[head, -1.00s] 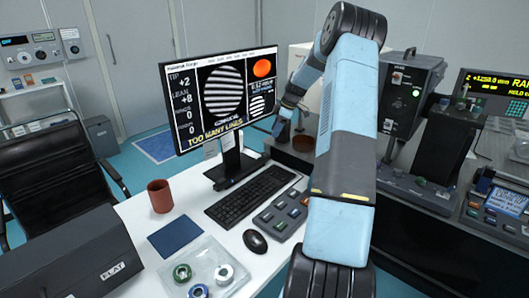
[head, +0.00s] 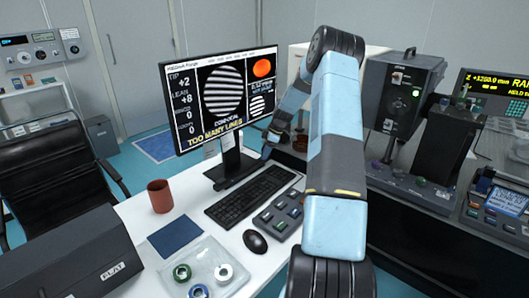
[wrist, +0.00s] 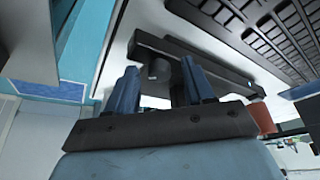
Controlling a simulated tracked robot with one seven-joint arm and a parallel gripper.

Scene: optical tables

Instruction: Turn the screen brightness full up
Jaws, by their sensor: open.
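The screen (head: 222,98) stands on the white desk, lit with striped discs and the words "TOO MANY LINES". A dark bar (head: 236,180) lies at the foot of its stand. In the wrist view a long dark bar (wrist: 222,72) shows with a small blue light at one end. A short grey round knob (wrist: 159,72) sticks out from it. My gripper (wrist: 160,64) is open, its two blue fingers apart on either side of the knob in the picture; I cannot tell if they touch it. In the head view my gripper (head: 267,151) is low, right of the stand, partly hidden.
The keyboard (head: 250,196) lies in front of the stand, with a button pad (head: 278,217) and mouse (head: 255,241) nearby. A red-brown cup (head: 160,196) stands to the left. A brown pot (head: 300,142) is behind my arm.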

